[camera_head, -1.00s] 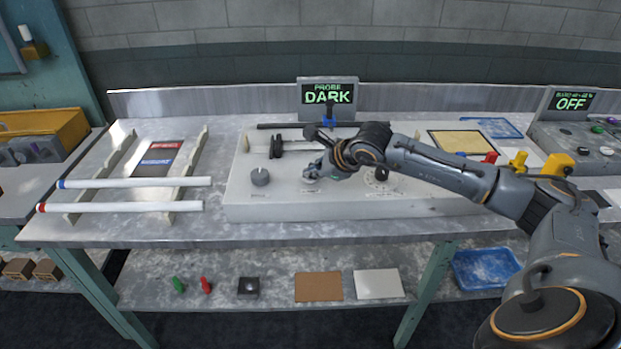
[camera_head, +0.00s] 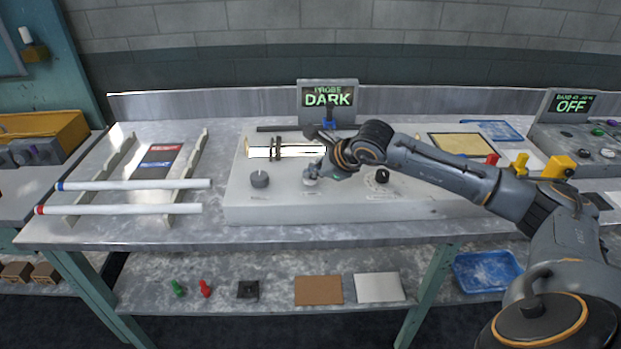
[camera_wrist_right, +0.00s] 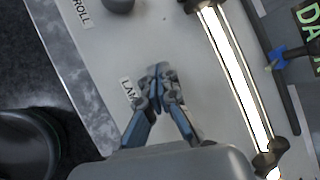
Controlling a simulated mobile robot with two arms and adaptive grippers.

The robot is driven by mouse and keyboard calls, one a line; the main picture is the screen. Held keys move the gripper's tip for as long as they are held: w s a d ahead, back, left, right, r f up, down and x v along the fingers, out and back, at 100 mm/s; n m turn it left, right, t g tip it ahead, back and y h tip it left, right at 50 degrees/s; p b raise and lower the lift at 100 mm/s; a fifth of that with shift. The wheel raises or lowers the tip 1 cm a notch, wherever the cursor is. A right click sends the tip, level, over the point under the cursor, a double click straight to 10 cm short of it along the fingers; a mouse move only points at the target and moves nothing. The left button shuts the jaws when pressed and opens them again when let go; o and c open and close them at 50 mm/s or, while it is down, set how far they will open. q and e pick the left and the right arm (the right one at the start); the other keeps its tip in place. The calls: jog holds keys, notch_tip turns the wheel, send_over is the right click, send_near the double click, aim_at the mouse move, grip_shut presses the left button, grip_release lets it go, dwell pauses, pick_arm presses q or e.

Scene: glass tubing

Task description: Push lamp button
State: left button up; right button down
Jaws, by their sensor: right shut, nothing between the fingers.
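The lamp (camera_head: 302,151) on the light grey console (camera_head: 240,205) is lit as a bright white tube. It also glows in the right wrist view (camera_wrist_right: 238,78). My right gripper (camera_head: 311,171) is shut and empty, with its fingertips low over the console's front middle. In the right wrist view my right gripper (camera_wrist_right: 158,72) is beside a printed label (camera_wrist_right: 128,90) reading "LAM", partly covered by a finger. The lamp button (camera_head: 310,182) shows just below the fingertips in the head view; whether they touch cannot be told. My left gripper is out of view.
A dark knob (camera_head: 260,178) stands left of the gripper and a black dial (camera_head: 382,176) right of it. Behind the console a display (camera_head: 328,97) reads "DARK". Two white tubes (camera_head: 140,184) lie on a rack at left. Another display (camera_head: 570,104) reads "OFF".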

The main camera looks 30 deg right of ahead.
aim_at(312, 183)
jog(key=shift+r+p, duration=1.5)
jog(key=shift+r, duration=1.5)
